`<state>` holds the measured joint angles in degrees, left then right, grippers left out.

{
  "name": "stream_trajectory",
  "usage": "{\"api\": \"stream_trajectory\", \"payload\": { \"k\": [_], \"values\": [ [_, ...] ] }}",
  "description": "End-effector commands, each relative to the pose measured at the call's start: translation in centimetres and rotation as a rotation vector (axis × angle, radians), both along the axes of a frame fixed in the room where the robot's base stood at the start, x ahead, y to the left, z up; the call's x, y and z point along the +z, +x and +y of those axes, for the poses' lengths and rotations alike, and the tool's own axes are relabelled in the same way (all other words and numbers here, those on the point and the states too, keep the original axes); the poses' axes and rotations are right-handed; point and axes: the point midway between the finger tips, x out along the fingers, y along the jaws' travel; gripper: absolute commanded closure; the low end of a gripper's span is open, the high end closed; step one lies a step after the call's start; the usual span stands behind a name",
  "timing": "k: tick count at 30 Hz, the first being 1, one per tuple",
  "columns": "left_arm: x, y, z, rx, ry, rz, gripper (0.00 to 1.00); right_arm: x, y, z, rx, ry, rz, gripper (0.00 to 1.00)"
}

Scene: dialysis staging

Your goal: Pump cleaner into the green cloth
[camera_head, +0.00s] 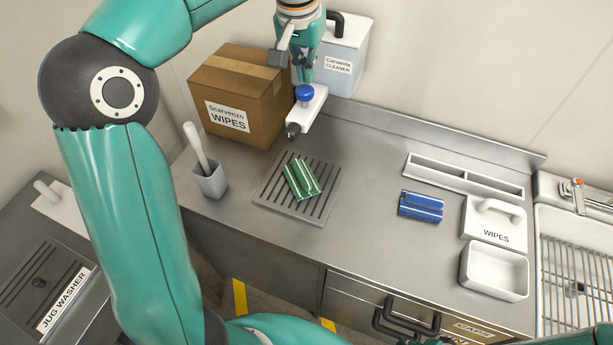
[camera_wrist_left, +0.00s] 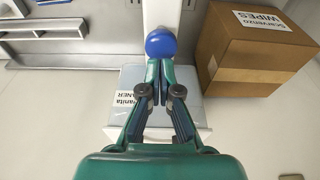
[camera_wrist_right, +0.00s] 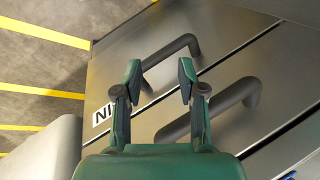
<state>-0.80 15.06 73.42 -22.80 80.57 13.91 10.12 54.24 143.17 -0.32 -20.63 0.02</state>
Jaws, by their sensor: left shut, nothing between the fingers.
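The green cloth (camera_head: 301,179), folded with pale stripes, lies on a slotted grey drip tray (camera_head: 262,197). The cleaner container (camera_head: 349,45) stands against the back wall. Its white pump arm (camera_head: 311,108) carries a blue knob (camera_head: 304,92) and a dark nozzle pointing down near the tray's back edge. My left gripper (camera_head: 304,81) is shut and empty, fingertips pointing down just at the blue knob; the left wrist view shows the knob (camera_wrist_left: 172,42) right beyond the tips. Whether they touch I cannot tell. My right gripper (camera_wrist_right: 158,76) is open and empty, in front of drawer handles.
A cardboard wipes box (camera_head: 237,92) stands left of the pump. A grey cup with a white handle (camera_head: 209,178) is left of the tray. A blue cloth (camera_head: 421,206), a white wipes lid (camera_head: 493,222) and an empty white tub (camera_head: 494,272) are at right, near a sink.

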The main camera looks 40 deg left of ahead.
Motion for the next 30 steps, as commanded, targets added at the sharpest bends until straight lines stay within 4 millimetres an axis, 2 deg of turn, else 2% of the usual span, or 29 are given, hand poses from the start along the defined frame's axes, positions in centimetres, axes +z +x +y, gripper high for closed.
{"api": "stream_trajectory", "payload": {
  "k": [18, 30],
  "values": [
    [5.7, 0.0, 0.0, 0.001, 0.000, 0.000, 1.00, 5.9, 0.0, 0.0, 0.000, 0.000, 0.000, 0.60],
    [5.9, 0.0, 0.0, 0.001, 0.000, 0.000, 1.00, 6.1, 0.0, 0.0, 0.000, 0.000, 0.000, 0.60]
  ]
}}
